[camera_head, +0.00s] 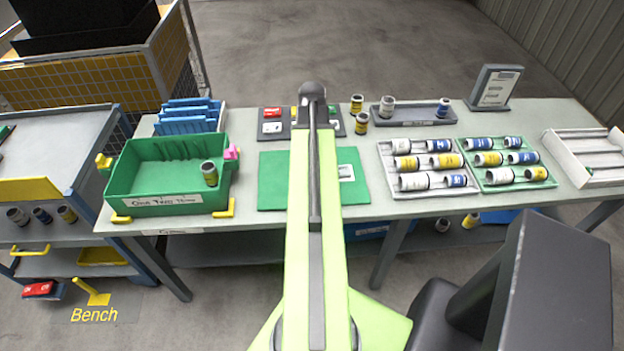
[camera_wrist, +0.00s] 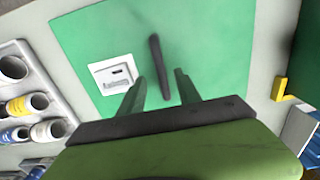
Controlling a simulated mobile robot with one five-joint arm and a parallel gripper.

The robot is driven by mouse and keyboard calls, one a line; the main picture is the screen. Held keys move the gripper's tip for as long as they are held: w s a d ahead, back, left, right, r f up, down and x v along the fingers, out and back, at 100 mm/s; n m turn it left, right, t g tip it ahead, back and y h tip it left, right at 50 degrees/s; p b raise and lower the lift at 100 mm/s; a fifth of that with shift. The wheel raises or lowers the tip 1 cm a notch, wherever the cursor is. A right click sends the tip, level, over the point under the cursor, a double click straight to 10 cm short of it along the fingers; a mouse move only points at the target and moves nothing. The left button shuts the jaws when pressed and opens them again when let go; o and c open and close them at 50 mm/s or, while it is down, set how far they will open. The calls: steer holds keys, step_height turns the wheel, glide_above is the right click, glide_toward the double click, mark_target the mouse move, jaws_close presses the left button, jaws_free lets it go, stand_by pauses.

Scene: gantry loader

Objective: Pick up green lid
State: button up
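The green lid (camera_head: 272,183) looks like a flat green panel lying on the bench, partly hidden by my arm in the head view. It fills much of the wrist view (camera_wrist: 215,45), where a dark bar-shaped handle (camera_wrist: 156,55) and a white label (camera_wrist: 112,73) show on it. My gripper (camera_wrist: 160,75) is open and points down at the lid. The near end of the handle appears between its two fingers. I cannot tell whether the fingers reach down to the handle's height. Nothing is held. My arm hides the gripper in the head view.
A green crate (camera_head: 123,181) with a can (camera_head: 209,173) in it stands left of the lid. Trays of cans, one white (camera_head: 393,181) and one green (camera_head: 548,182), lie to the right. A dark tray (camera_head: 273,137) lies behind. The bench (camera_head: 375,207) is bare just right of the lid.

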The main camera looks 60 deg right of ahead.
step_height(320, 180, down, 5)
steer(key=b, duration=0.5)
steer(key=shift+w+f, duration=0.15)
jaws_close()
steer(key=shift+r, duration=0.2)
stand_by(0.8)
